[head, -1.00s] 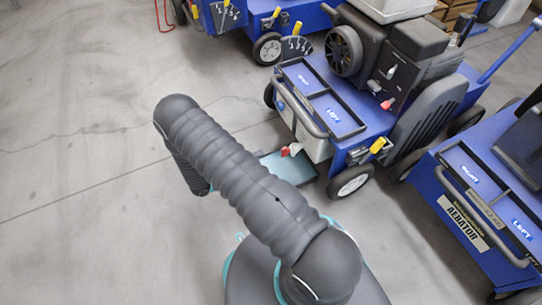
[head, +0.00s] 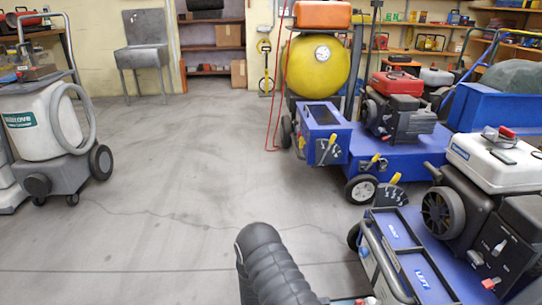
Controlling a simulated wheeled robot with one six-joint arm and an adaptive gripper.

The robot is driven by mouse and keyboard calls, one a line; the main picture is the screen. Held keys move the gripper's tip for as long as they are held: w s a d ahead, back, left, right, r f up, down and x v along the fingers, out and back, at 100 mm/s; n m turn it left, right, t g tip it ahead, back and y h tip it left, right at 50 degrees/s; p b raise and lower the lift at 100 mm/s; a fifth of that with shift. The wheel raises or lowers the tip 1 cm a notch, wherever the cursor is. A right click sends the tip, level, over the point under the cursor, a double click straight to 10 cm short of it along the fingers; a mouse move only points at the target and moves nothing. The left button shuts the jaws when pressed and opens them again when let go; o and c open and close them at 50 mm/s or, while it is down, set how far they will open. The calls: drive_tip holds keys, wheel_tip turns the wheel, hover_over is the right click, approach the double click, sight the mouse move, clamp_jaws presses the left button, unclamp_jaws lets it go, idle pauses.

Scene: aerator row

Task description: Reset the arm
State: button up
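My arm, in a dark grey ribbed sleeve, shows at the bottom middle of the head view.
Blue machines with a red engine (head: 397,86) and a yellow tank (head: 318,68) stand behind at the right. A white wheeled cleaner (head: 45,125) is at the left. A grey sink (head: 146,55) and shelves (head: 213,48) line the back wall. The middle floor is clear.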

drive_tip(key=s+f+m+g+y, duration=0.2)
drive_tip(key=s+m+g, duration=0.2)
drive_tip(key=s+m, duration=0.35)
drive_tip(key=s+a+r+m+g+y+p, duration=0.1)
drive_tip(key=a+r+m+y, duration=0.15)
drive_tip(key=r+m, duration=0.4)
drive_tip(key=s+a+r+m+y+p, duration=0.1)
drive_tip(key=s+r+m+y, duration=0.1)
drive_tip(key=r+m+y, duration=0.35)
drive_tip(key=s+a+r+m+g+y+p, duration=0.1)
drive_tip(key=a+r+m+y, duration=0.1)
drive_tip(key=r+m, duration=0.65)
drive_tip(key=s+r+m+t+y+p, duration=0.2)
drive_tip(key=s+r+t, duration=0.1)
drive_tip(key=r, duration=0.8)
drive_tip(key=s+d+r+m+t+y+p, duration=0.1)
drive_tip(key=s+r+m+t+y+p, duration=0.1)
drive_tip(key=r, duration=1)
drive_tip(key=s+d+r+m+t+y+p, duration=0.1)
drive_tip(key=r+t, duration=0.5)
drive_tip(key=r, duration=0.6)
drive_tip(key=shift+s+m+y+p, duration=0.45)
drive_tip(key=shift+s+m, duration=0.75)
drive_tip(key=shift+s, duration=0.55)
drive_tip(key=shift+d, duration=0.1)
